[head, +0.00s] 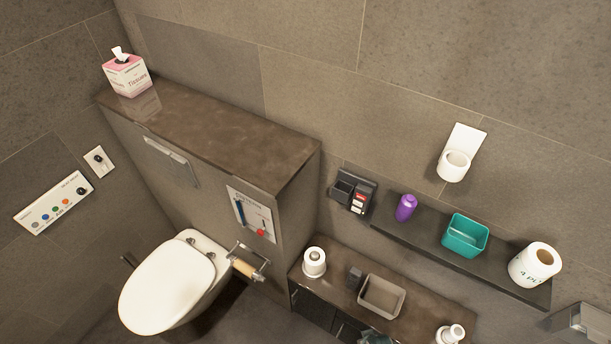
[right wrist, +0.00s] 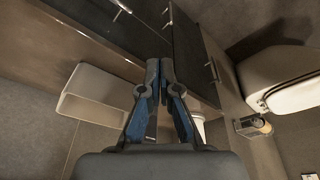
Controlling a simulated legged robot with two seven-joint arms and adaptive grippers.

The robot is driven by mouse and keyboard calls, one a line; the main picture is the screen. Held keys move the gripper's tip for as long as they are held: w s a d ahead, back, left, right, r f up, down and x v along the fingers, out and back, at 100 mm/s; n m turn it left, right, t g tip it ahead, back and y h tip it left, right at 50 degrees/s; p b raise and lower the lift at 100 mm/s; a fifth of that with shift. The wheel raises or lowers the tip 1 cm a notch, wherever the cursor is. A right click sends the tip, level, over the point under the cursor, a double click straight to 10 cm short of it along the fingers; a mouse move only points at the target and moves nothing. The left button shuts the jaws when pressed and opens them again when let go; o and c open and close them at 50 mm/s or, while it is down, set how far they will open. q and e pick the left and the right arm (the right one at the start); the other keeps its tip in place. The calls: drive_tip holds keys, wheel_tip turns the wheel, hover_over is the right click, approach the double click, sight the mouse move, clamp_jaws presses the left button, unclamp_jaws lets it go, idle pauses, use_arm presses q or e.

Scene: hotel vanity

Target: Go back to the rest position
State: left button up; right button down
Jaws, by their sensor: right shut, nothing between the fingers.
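My right gripper (right wrist: 158,88) shows in the right wrist view, with its two dark and blue fingers shut together and nothing between them. It is apart from the cabinet and the toilet around it.
The toilet (head: 168,287) stands at lower left. The wall shelf (head: 402,236) bears a purple bottle (head: 405,207), a teal bin (head: 464,236) and a large roll (head: 533,265). A tissue box (head: 126,76) sits on the ledge.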

drive_tip(key=s+d+f+g+b, duration=0.1)
drive_tip(key=s+f, duration=0.3)
drive_tip(key=f, duration=0.5)
drive_tip(key=s+f+b, duration=0.1)
drive_tip(key=s+f, duration=0.2)
drive_tip(key=f, duration=0.5)
drive_tip(key=s+d+f+b, duration=0.1)
drive_tip(key=s+d+f, duration=0.1)
drive_tip(key=s+f, duration=0.8)
drive_tip(key=s, duration=0.3)
drive_tip(key=shift+s+d+f+g, duration=0.15)
drive_tip(key=shift+d+f+g, duration=0.1)
drive_tip(key=shift+g, duration=0.15)
